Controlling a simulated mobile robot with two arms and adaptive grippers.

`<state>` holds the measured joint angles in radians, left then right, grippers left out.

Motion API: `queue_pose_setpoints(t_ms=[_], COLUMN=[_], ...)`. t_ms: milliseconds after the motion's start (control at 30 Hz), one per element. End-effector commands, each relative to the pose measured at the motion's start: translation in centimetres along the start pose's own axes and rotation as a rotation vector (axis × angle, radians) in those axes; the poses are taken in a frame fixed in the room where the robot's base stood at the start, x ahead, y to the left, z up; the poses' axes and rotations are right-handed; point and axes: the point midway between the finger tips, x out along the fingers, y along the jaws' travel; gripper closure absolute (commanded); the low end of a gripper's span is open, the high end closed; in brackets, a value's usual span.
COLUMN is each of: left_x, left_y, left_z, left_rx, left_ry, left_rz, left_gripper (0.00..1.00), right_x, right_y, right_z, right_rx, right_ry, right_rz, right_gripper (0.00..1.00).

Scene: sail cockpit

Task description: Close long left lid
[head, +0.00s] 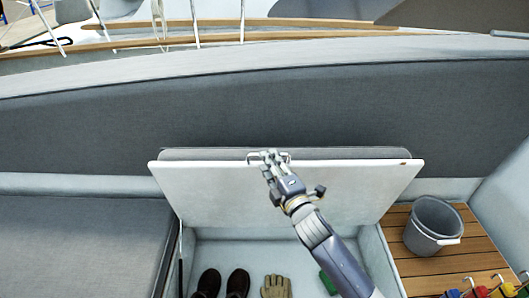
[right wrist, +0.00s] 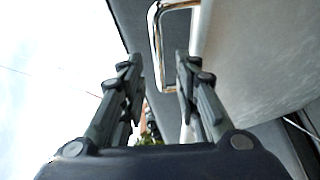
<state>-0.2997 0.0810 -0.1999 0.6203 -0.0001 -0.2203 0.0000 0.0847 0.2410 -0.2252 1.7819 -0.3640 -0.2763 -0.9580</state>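The long lid (head: 350,190) is raised, its white underside facing me and its grey padded side behind. It also fills the right side of the right wrist view (right wrist: 250,60). A metal handle (head: 287,156) sits at the lid's upper edge and shows as a shiny loop in the right wrist view (right wrist: 156,42). My right gripper (head: 268,158) is at this handle in the head view. In the right wrist view its two fingers (right wrist: 158,75) are apart, with the handle just beyond the tips. Whether they touch it I cannot tell. My left gripper is not in view.
The open locker below holds dark shoes (head: 222,283), gloves (head: 276,287) and a green item (head: 328,282). A grey bucket (head: 433,226) stands on wooden slats at the right. A grey cushion (head: 80,245) lies left; a padded backrest (head: 330,105) rises behind the lid.

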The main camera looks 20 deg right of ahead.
Motion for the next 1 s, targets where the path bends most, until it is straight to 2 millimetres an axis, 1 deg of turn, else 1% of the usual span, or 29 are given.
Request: queue_pose_setpoints(t_ms=[33, 100, 300, 467, 733, 767, 800, 867, 900, 1000], left_x=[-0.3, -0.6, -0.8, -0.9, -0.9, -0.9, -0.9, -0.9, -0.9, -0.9], left_y=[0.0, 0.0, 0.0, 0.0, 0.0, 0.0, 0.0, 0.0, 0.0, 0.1], left_z=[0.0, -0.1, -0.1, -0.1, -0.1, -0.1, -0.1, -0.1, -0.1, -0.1], left_rx=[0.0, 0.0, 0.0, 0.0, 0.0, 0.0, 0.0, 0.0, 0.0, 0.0], left_ry=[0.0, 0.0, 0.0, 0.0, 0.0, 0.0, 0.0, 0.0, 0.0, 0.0], left_rz=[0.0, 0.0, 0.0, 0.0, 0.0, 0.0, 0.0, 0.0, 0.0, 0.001], left_gripper=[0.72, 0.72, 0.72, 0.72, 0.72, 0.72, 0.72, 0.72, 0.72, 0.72], right_x=[0.9, 1.9, 3.8, 4.4, 4.4, 4.4, 4.4, 4.4, 4.4, 4.4], right_y=[0.2, 0.2, 0.0, -0.1, -0.1, -0.1, -0.1, -0.1, -0.1, -0.1], right_z=[0.0, -0.1, 0.0, 0.0, 0.0, 0.0, 0.0, 0.0, 0.0, 0.0], right_rx=[0.002, 0.003, 0.002, 0.001, 0.002, 0.002, 0.002, 0.002, 0.002, 0.002], right_ry=[0.0, 0.0, 0.0, 0.0, 0.0, 0.0, 0.0, 0.0, 0.0, 0.0], right_rz=[0.001, 0.0, -0.002, -0.002, -0.001, -0.001, -0.002, -0.002, -0.002, -0.002], right_gripper=[0.7, 0.7, 0.7, 0.7, 0.7, 0.75, 0.84, 0.97, 1.0, 1.0])
